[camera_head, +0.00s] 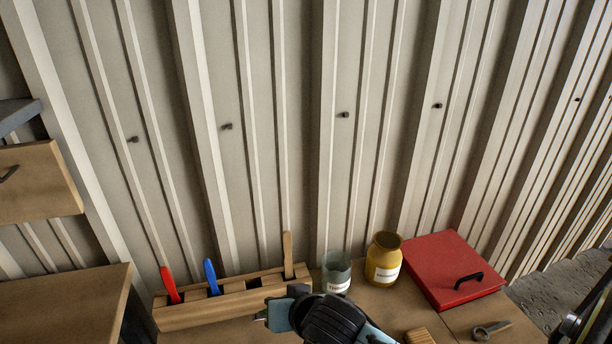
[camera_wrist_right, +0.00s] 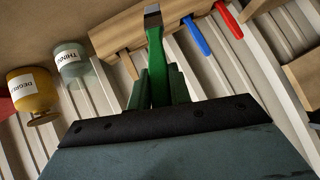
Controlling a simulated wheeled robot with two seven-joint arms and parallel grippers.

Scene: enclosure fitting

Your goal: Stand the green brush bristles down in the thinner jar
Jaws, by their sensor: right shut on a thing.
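The thinner jar (camera_head: 337,276) is a grey-green open-topped jar with a white label, upright on the bench right of the wooden rack. It also shows in the right wrist view (camera_wrist_right: 71,60). My right gripper (camera_head: 275,314) is at the bottom middle of the head view, in front of the rack and left of the jar. In the right wrist view its fingers are shut on the green brush (camera_wrist_right: 160,66). The brush's grey tip (camera_wrist_right: 152,14) points away from the gripper. The brush is mostly hidden in the head view. My left gripper is not in view.
The wooden rack (camera_head: 205,315) holds a red handle (camera_head: 170,285), a blue handle (camera_head: 211,277) and a plain wooden one (camera_head: 288,255). A yellow labelled jar (camera_head: 383,260) stands close right of the thinner jar.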

